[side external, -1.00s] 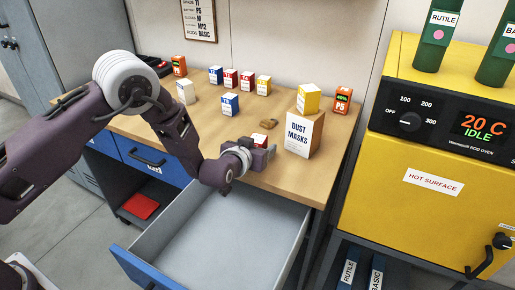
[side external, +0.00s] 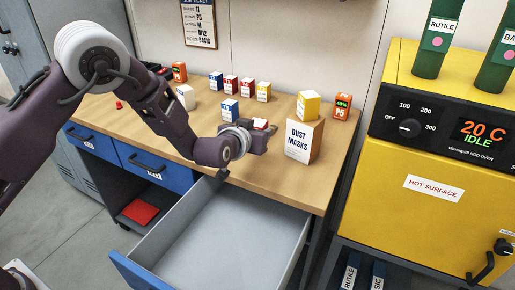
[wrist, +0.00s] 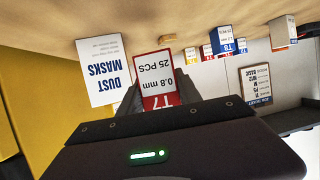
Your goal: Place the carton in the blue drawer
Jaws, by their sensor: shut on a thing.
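My gripper (side external: 266,140) is shut on a small white and red carton (side external: 260,124). In the wrist view the carton (wrist: 155,78) stands between the fingers, its label reading "T7", "0.8 mm", "25 PCS" upside down. In the side view the gripper hides most of it. The gripper is over the bench's front part, just behind the open drawer and left of the dust masks box (side external: 304,141). The open drawer has a blue front (side external: 150,272) and a grey, empty-looking inside (side external: 225,235).
Several small cartons, including a blue one (side external: 230,110), stand behind. Two shut blue drawers (side external: 155,172) are at left. A yellow rod oven (side external: 430,190) stands at right.

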